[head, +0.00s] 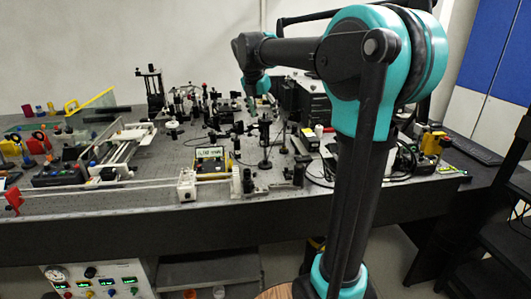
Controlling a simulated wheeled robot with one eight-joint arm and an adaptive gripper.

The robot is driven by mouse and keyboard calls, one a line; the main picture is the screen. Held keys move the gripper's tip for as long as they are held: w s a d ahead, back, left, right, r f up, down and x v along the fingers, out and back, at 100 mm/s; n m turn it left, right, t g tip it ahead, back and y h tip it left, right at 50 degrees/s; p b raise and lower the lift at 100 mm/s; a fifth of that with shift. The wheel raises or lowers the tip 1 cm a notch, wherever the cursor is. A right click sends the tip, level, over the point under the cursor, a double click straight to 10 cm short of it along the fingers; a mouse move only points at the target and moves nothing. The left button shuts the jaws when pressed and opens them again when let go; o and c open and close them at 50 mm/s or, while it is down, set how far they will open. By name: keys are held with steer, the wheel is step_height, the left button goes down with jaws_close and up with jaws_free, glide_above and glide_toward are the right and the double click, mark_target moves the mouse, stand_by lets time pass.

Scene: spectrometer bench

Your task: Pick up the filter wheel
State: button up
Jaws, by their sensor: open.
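My arm reaches out over the bench from the right, and its far end bends down toward the middle of the optics. My gripper (259,106) is small and dark there, above several black posts and mounts. It is open, and I see nothing held in it. I cannot pick out the filter wheel for certain among the many small dark parts. My arm hides part of the bench's right side.
The grey optical bench (120,222) is crowded with mounts. A yellow-framed meter (210,160) stands at mid-front, a rail device (118,152) to its left. A white bar runs along the front left. Dark boxes (303,98) stand behind; a keyboard (474,150) lies at right.

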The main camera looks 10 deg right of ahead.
steer(key=shift+x, duration=1.75)
jaws_close()
